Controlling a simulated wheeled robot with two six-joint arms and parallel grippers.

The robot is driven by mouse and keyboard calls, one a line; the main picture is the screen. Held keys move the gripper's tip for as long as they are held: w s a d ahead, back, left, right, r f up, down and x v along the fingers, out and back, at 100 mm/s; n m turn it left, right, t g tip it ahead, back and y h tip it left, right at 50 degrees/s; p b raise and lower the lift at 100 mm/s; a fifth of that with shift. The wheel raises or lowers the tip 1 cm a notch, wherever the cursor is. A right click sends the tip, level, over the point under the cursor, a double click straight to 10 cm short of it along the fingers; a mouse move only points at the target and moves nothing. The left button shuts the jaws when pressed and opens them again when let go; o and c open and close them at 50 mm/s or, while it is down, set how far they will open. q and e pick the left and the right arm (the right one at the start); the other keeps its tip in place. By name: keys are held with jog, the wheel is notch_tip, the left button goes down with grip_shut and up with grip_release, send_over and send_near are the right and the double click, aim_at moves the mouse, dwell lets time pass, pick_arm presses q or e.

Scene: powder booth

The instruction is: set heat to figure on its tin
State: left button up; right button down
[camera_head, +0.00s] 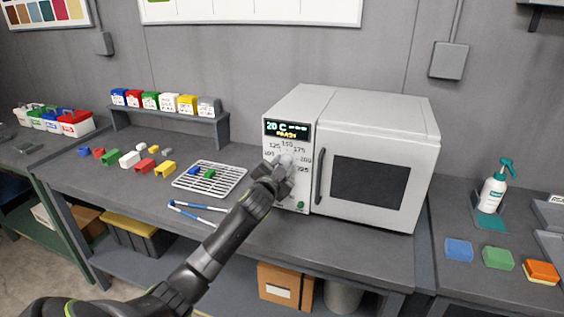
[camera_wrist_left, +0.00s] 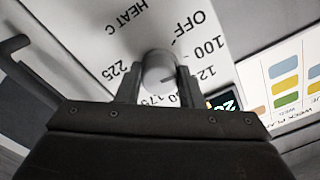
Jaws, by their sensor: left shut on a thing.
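The white oven (camera_head: 375,150) stands on the bench with its door closed. Its heat knob (camera_wrist_left: 158,68) is a grey round dial, ringed by figures from OFF and 100 up to 225. My left gripper (camera_head: 283,172) is shut on the knob, one finger on each side. A dark mark on the knob seems to point toward the 100 to 125 side, but I cannot tell exactly. The display (camera_head: 287,130) reads 20 C. Several coloured tins (camera_head: 165,102) stand on a small shelf; their figures are too small to read. My right gripper is not in view.
A wire rack (camera_head: 210,179) holds a blue and a green piece. Blue-and-white tongs (camera_head: 198,212) lie in front of it. Loose coloured blocks (camera_head: 130,159) lie left. A spray bottle (camera_head: 494,187) and coloured sponges (camera_head: 498,258) are at right.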

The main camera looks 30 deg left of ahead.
pick_arm(q)
jog(key=m+p, duration=0.3)
jog(key=m, duration=0.2)
jog(key=shift+r, duration=0.15)
jog(key=shift+m+p, duration=0.75)
jog(key=shift+m, duration=0.85)
jog(key=o, duration=1)
jog(key=shift+s, duration=0.1)
jog(key=b+v, duration=0.3)
jog(key=v, duration=1.4)
jog(key=shift+d, duration=0.15)
